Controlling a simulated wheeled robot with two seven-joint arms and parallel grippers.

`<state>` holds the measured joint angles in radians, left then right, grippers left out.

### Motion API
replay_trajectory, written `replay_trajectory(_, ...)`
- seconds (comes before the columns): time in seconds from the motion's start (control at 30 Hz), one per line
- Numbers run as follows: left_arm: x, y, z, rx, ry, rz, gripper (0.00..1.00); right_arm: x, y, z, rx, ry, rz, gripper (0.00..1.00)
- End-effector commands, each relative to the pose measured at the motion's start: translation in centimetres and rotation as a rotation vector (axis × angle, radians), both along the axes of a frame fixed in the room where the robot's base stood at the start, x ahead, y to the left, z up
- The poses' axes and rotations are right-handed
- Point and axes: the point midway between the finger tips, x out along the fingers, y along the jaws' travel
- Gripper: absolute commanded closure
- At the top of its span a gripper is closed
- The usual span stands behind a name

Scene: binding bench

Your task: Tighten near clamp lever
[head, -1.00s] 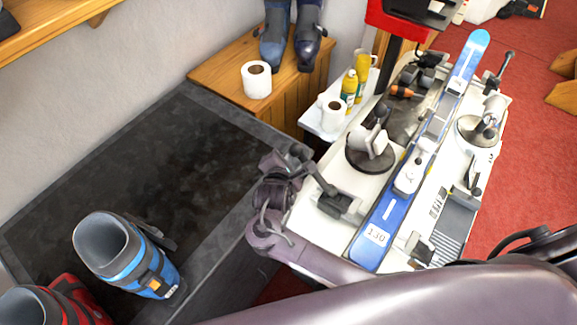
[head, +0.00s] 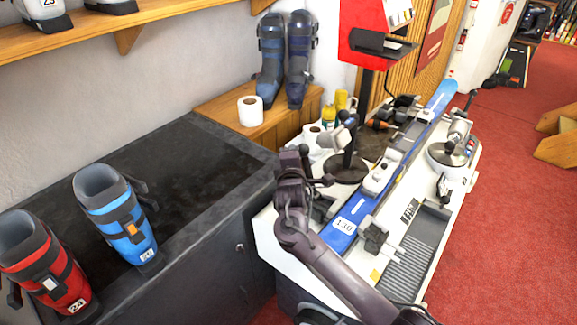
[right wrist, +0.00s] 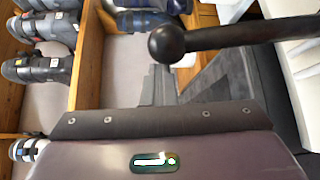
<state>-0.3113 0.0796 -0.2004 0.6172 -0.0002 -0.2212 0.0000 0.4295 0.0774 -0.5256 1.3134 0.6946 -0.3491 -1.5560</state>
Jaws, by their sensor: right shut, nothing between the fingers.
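A blue ski (head: 341,230) marked 130 lies along the white bench (head: 277,232). A grey clamp (head: 322,207) stands at the ski's near left side, partly hidden by my arm. Its dark ball-ended lever (head: 327,180) shows just right of my right gripper (head: 291,158). In the right wrist view, a black ball-ended lever (right wrist: 215,39) reaches in from the right, its ball close above the fingertips (right wrist: 158,80). The right fingers are shut and empty; contact with the lever cannot be told. My left gripper is not in view.
A dark cabinet top (head: 150,160) on the left carries a blue boot (head: 120,222) and a red boot (head: 45,265). A red-topped post (head: 362,110) rises behind the clamp. A paper roll (head: 250,110) stands on a wooden cabinet. Red floor lies open at right.

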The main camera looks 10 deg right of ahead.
Motion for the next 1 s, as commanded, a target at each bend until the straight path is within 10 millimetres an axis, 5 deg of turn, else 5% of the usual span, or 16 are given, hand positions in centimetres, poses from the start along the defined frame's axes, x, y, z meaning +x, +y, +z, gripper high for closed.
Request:
replay_trajectory(0.2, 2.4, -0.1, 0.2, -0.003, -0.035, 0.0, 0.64, -0.3, -0.7, -0.1, 0.017, -0.019, -0.009, 1.0)
replay_trajectory(1.0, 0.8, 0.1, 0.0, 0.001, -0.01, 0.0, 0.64, -0.3, -0.6, -0.1, 0.015, -0.018, -0.008, 1.0)
